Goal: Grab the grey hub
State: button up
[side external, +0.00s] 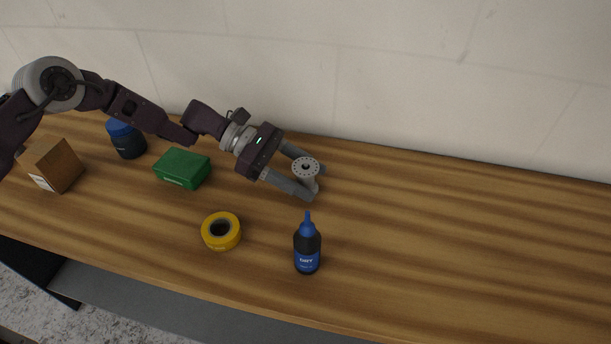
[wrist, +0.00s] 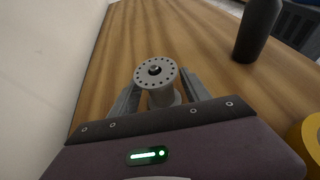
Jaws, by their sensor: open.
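The grey hub (side external: 306,170) stands upright on the wooden table, its round drilled flange on top. It also shows in the wrist view (wrist: 156,76), in the middle ahead of my gripper. My gripper (side external: 318,184) is open, with one finger on each side of the hub. In the wrist view the fingers (wrist: 160,96) flank the hub's body, and the hub sits between them. I cannot tell whether either finger touches it. The lower part of the hub is partly hidden by the near finger in the side view.
A dark bottle with a blue cap (side external: 307,248) stands in front of the hub. A yellow tape roll (side external: 210,241) lies front left. A green box (side external: 182,168), a blue-lidded jar (side external: 127,140) and a brown box (side external: 55,165) are left. The table's right side (side external: 480,240) is clear.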

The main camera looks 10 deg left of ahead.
grip_shut()
jog(key=shift+r, duration=0.1)
